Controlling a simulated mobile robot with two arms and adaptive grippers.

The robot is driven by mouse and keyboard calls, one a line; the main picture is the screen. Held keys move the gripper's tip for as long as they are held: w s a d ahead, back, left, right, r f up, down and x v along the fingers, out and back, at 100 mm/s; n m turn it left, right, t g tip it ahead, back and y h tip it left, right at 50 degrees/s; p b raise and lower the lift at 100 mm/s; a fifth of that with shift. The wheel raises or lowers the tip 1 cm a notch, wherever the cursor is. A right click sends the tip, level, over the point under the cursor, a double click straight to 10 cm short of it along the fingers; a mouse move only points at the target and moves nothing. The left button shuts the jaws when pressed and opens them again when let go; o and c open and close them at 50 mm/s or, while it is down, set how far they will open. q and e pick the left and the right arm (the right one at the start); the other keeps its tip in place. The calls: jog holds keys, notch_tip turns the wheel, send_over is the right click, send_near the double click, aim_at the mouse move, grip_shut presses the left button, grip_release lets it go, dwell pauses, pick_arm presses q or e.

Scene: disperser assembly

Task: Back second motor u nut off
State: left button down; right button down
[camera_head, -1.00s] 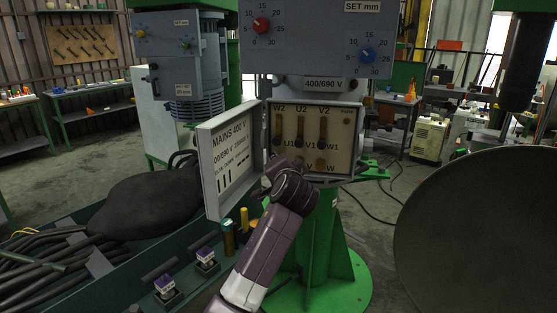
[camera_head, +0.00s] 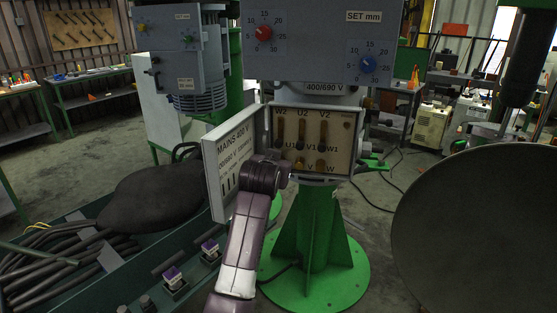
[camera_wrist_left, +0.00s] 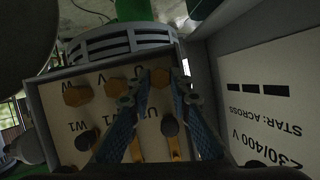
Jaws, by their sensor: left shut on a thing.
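The second motor's open terminal box (camera_head: 352,160) shows W2, U2 and V2 on top, with U1, V1, W1 and orange nuts below. My left gripper (camera_head: 278,176) is at its lower left corner and hides the U nut there. In the left wrist view the picture is turned over. The blue fingers (camera_wrist_left: 158,98) straddle the orange U nut (camera_wrist_left: 160,77) at the panel and are shut on it. The V nut (camera_wrist_left: 113,85) and W nut (camera_wrist_left: 76,93) sit beside it. My right gripper is not in view.
The open box door (camera_head: 213,165) stands close to the left of my gripper; it also shows in the left wrist view (camera_wrist_left: 262,90). A green tray (camera_head: 150,235) with cables and purple-topped parts (camera_head: 172,275) lies at lower left. A large grey disc (camera_head: 475,225) is at right.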

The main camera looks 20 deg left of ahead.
pick_arm(q)
jog(key=shift+f+n+h, duration=0.15)
jog(key=shift+n+h, duration=0.15)
dwell(0.4)
jog(key=c, duration=2)
grip_release()
jog(key=shift+c, duration=0.2)
jog(key=shift+s, duration=0.1)
jog(key=v, duration=1.2)
